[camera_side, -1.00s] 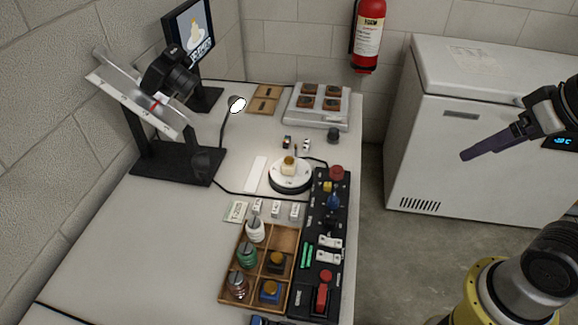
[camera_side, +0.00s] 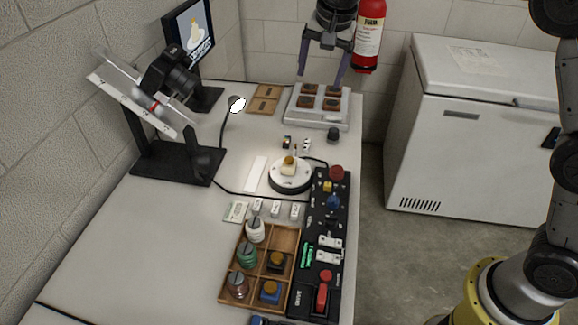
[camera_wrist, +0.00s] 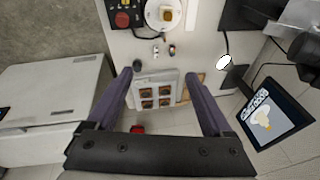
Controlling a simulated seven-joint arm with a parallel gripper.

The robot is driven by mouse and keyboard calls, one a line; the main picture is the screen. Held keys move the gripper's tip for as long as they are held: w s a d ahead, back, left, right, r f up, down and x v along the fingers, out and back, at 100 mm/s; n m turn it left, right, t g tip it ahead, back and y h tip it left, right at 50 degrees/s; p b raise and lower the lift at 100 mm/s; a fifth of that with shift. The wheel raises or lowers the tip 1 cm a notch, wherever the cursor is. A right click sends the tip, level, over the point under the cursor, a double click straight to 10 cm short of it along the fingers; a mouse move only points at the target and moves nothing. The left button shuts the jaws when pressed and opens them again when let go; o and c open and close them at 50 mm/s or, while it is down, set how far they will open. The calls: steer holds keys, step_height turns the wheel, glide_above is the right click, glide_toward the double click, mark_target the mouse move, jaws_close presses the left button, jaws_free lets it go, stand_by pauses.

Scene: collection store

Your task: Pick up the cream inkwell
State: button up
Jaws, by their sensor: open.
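The cream inkwell (camera_side: 289,166) stands on a round white turntable (camera_side: 291,184) near the middle of the table. It also shows at the top of the wrist view (camera_wrist: 166,15), on the turntable (camera_wrist: 152,23). My gripper (camera_side: 320,80) is open and empty, pointing down above the far end of the table, beyond the inkwell. In the wrist view its two purple fingers (camera_wrist: 158,76) are spread apart, with a grey tray between and below them. The gripper is clear of the inkwell.
The grey tray with several brown squares (camera_side: 318,118) lies under my gripper. A camera on a black stand (camera_side: 168,78) and a monitor (camera_side: 188,32) are at left. A black control panel (camera_side: 328,215) and a wooden compartment tray (camera_side: 287,238) with bottles are nearer. A fire extinguisher (camera_side: 367,35) hangs behind.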

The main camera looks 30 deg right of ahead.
steer(key=w+a+f+g, duration=0.1)
steer(key=w+a+f, duration=0.3)
steer(key=f, duration=0.6)
steer(key=n+g, duration=0.1)
glide_toward(289, 160)
step_height(289, 160, down, 4)
steer(key=shift+w, duration=0.1)
steer(key=shift+h, duration=0.3)
steer(key=shift+w+d+f, duration=0.15)
steer(key=shift+w+f, duration=0.05)
steer(key=shift+f, duration=0.85)
steer(key=shift+w+d+f, duration=0.1)
steer(key=shift+w+f, duration=0.1)
steer(key=shift+f, duration=0.85)
steer(key=shift+w+d+f, duration=0.15)
steer(key=shift+w+f, duration=0.05)
steer(key=shift+f, duration=0.85)
steer(key=shift+r, duration=0.1)
jaws_close()
